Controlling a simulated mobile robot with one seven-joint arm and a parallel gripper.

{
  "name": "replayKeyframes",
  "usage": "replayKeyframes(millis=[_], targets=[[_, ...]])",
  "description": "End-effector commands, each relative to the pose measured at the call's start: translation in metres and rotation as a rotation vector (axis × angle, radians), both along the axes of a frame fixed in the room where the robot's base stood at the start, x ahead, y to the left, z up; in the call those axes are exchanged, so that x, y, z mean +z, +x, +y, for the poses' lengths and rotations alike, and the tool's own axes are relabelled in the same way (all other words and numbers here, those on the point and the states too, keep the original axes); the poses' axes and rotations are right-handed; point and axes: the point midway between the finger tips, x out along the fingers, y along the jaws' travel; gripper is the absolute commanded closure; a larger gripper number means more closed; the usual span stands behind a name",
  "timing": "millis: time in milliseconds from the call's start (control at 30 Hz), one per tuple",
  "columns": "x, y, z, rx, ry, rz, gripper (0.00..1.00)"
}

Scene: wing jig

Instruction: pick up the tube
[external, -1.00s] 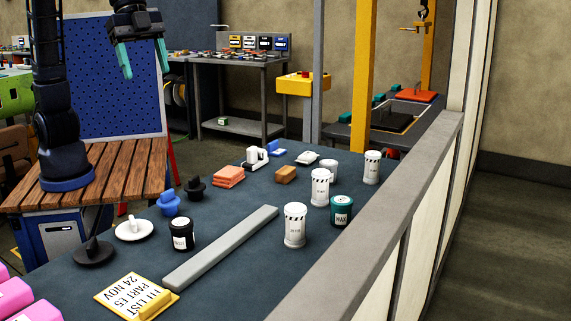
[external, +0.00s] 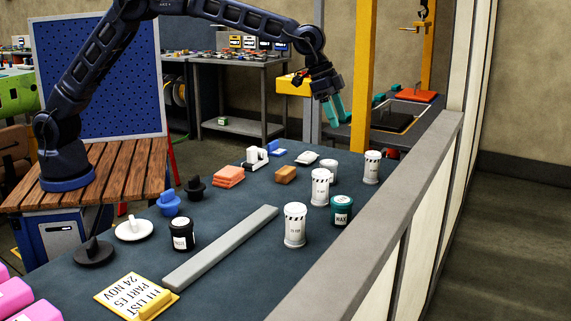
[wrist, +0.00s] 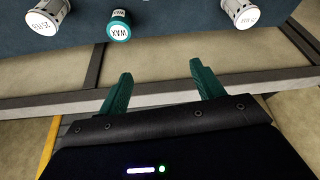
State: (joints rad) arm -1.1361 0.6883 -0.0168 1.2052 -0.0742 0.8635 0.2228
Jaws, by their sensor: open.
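I cannot tell which one the task means. In the wrist view, two white lids show at the top edge, one at left (wrist: 40,22) and one at right (wrist: 242,14). My gripper (external: 335,108) is open and empty, raised above the far end of the bench. Its green fingers (wrist: 163,84) point past the bench edge in the wrist view, apart from every tube.
A teal WAX jar (external: 341,211) stands between the front and middle tubes, close to both. A plain white pot (external: 328,167) is behind the middle tube. A long grey bar (external: 222,247) lies to the left. A low wall (external: 400,200) runs along the right side.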

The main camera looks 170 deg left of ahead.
Motion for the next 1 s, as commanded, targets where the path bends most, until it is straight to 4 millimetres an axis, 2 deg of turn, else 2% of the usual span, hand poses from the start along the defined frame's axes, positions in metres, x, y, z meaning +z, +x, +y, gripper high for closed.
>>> replayKeyframes(millis=[33,200,300,400,500,600,767,1000], targets=[[-0.017,-0.02,0.024,0.026,-0.003,0.001,0.33],[-0.063,-0.079,0.086,0.095,-0.004,0.0,0.33],[-0.085,-0.109,0.113,0.128,-0.001,-0.003,0.33],[-0.101,-0.131,0.13,0.149,-0.001,-0.003,0.33],[-0.11,-0.144,0.14,0.162,-0.001,-0.004,0.33],[-0.115,-0.149,0.144,0.166,-0.001,-0.004,0.33],[-0.129,-0.146,0.148,0.166,-0.002,-0.003,0.33],[-0.159,-0.14,0.159,0.166,-0.003,-0.003,0.33]])
